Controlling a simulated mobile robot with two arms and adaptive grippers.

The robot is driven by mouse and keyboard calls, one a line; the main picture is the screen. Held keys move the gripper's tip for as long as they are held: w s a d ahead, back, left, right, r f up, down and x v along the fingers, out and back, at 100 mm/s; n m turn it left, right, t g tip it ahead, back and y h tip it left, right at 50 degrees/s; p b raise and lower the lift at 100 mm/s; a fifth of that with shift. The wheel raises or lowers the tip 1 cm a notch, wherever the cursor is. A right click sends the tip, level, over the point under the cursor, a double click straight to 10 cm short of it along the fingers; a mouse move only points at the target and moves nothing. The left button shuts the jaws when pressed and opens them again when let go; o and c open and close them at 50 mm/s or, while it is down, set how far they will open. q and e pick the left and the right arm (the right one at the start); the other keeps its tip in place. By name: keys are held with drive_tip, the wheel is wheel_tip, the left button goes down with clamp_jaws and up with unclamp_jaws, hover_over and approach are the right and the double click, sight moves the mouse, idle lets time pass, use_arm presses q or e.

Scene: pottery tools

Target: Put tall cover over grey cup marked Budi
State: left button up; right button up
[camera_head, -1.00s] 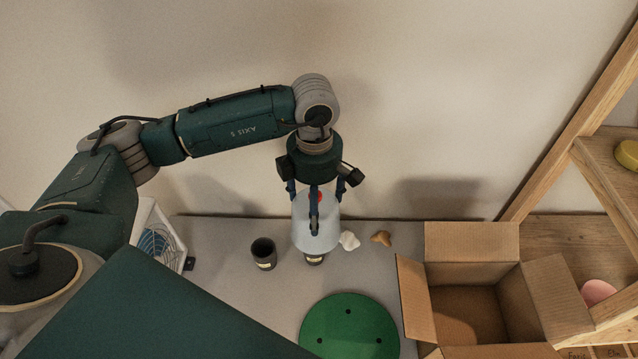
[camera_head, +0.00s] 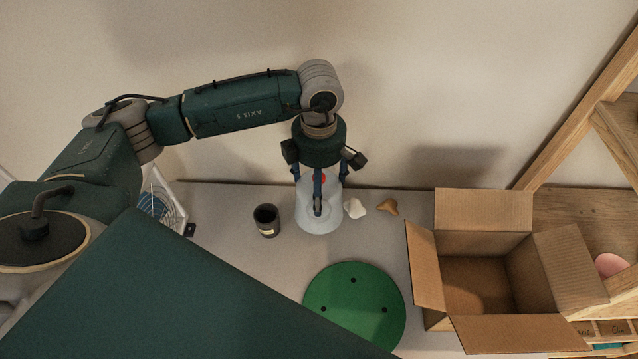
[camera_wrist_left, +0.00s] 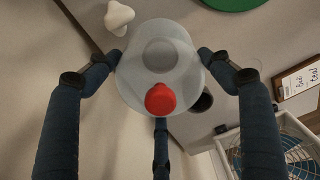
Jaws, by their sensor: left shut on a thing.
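My left gripper (camera_head: 318,195) is shut on a translucent, pale cover (camera_head: 307,214) with a red knob. The cover is upright and low over the table. In the wrist view the fingers surround the cover (camera_wrist_left: 130,78), and a grey round shape shows through it. In the head view the cover hides the cup that stood below it; I cannot tell whether its rim touches the table. A dark grey cup (camera_head: 265,220) with a pale label stands apart, left of the cover; the label is too small to read. My right gripper is not in view.
A white lump (camera_head: 355,208) and a tan piece (camera_head: 388,206) lie just right of the cover. A green disc (camera_head: 354,308) lies in front, and an open cardboard box (camera_head: 483,212) stands to the right. A fan (camera_head: 160,207) is at the left edge.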

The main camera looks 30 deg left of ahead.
use_arm(q)
wheel_tip(320, 180, down, 6)
drive_tip(key=b, duration=0.5)
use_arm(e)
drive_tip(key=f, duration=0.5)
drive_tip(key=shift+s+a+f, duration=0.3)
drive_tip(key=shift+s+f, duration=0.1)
use_arm(q)
drive_tip(key=shift+f, duration=0.1)
drive_tip(key=o, duration=1.2)
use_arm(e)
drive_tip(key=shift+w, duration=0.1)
use_arm(q)
wheel_tip(320, 180, up, 12)
drive_tip(key=shift+r, duration=0.1)
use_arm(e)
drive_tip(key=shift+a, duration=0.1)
